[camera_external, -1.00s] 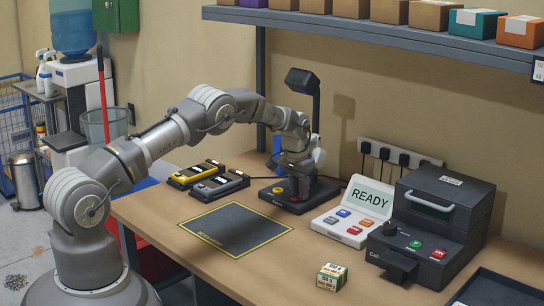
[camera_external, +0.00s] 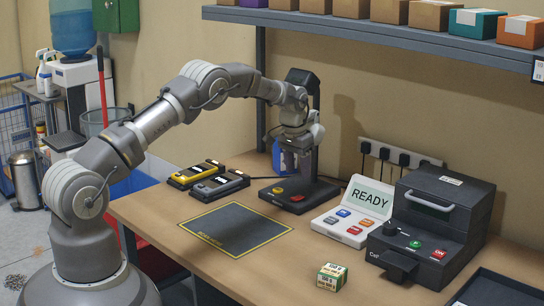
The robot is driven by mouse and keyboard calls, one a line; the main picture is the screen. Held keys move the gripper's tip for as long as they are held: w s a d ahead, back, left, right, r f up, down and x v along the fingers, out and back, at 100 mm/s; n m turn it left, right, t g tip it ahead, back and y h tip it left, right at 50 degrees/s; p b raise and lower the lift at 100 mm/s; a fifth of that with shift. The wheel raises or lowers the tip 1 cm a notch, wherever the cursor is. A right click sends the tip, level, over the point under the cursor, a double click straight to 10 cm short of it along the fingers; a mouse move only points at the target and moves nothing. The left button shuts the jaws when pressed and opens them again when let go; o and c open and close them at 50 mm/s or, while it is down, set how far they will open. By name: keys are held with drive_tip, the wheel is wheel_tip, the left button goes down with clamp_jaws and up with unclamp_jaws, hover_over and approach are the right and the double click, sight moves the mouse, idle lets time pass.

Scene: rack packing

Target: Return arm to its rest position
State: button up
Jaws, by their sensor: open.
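My arm reaches from its base at the lower left across the bench. My gripper (camera_external: 297,158) points down above the black stand (camera_external: 303,196) with the red and yellow buttons, in front of its upright post. The gripper is open. Its fingers are small and partly lost against the dark post, and I see nothing held between them.
A dark square mat (camera_external: 236,229) lies in front, with a small green and white box (camera_external: 331,277) to its right. A READY display panel (camera_external: 357,213) and a black machine (camera_external: 437,215) stand to the right. Two scanner-like devices (camera_external: 208,180) lie left. A shelf (camera_external: 400,37) hangs above.

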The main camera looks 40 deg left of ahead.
drive_tip(key=shift+r, duration=0.1)
idle(0.3)
